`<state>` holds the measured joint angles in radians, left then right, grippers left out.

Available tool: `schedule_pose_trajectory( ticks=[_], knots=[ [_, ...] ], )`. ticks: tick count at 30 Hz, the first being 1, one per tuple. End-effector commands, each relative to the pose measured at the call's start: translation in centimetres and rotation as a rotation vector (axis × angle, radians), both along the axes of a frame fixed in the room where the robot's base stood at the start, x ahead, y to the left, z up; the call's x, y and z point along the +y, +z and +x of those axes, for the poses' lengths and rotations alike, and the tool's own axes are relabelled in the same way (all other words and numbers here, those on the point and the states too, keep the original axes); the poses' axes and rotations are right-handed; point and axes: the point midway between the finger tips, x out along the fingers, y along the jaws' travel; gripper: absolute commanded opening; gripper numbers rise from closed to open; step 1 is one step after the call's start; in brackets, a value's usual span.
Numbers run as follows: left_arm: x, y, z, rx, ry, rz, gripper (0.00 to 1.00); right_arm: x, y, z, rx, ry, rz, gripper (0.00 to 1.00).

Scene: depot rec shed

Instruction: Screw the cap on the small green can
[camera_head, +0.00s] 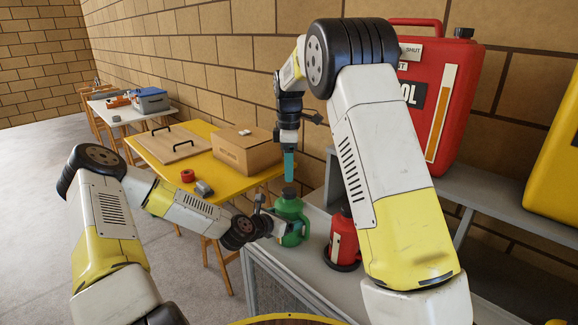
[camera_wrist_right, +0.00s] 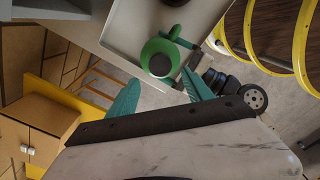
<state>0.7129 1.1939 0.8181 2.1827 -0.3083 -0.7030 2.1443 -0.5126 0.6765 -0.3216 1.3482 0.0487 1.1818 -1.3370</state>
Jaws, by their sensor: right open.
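The small green can (camera_head: 292,208) stands upright on the grey bench, with a dark round top (camera_head: 289,192). In the right wrist view the can (camera_wrist_right: 151,44) is seen from above, its dark round top (camera_wrist_right: 160,65) facing the camera. I cannot tell whether that top is a seated cap. My right gripper (camera_head: 289,167) points down just above the can; its teal fingers (camera_wrist_right: 160,94) are open with nothing between them. My left gripper (camera_head: 277,226) is at the can's left side, low on the body. Its fingertips are partly hidden, so its grip is unclear.
A small red can (camera_head: 343,240) stands close right of the green can. A large red can (camera_head: 427,100) stands on the grey shelf behind. A yellow table (camera_head: 203,130) holds a cardboard box (camera_head: 246,150), a handled board (camera_head: 168,146) and a red roll (camera_head: 187,176). The floor at left is clear.

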Motion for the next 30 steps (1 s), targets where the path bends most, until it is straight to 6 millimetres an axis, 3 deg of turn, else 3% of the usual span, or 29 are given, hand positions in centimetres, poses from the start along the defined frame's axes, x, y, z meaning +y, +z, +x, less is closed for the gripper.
schedule_pose_trajectory(
  ticks=[15,27,30],
  knots=[
    [0.0,0.1,0.0,-0.003,0.000,-0.001,0.00,0.0,-7.0,-0.1,0.003,-0.001,-0.001,0.59],
    [0.0,0.1,0.1,-0.003,0.000,-0.001,0.00,0.0,-7.6,0.0,0.001,-0.001,-0.001,0.59],
    [0.0,0.1,0.0,-0.003,0.000,-0.001,0.00,0.0,-7.6,0.0,0.001,-0.001,-0.001,0.39]
  ],
)
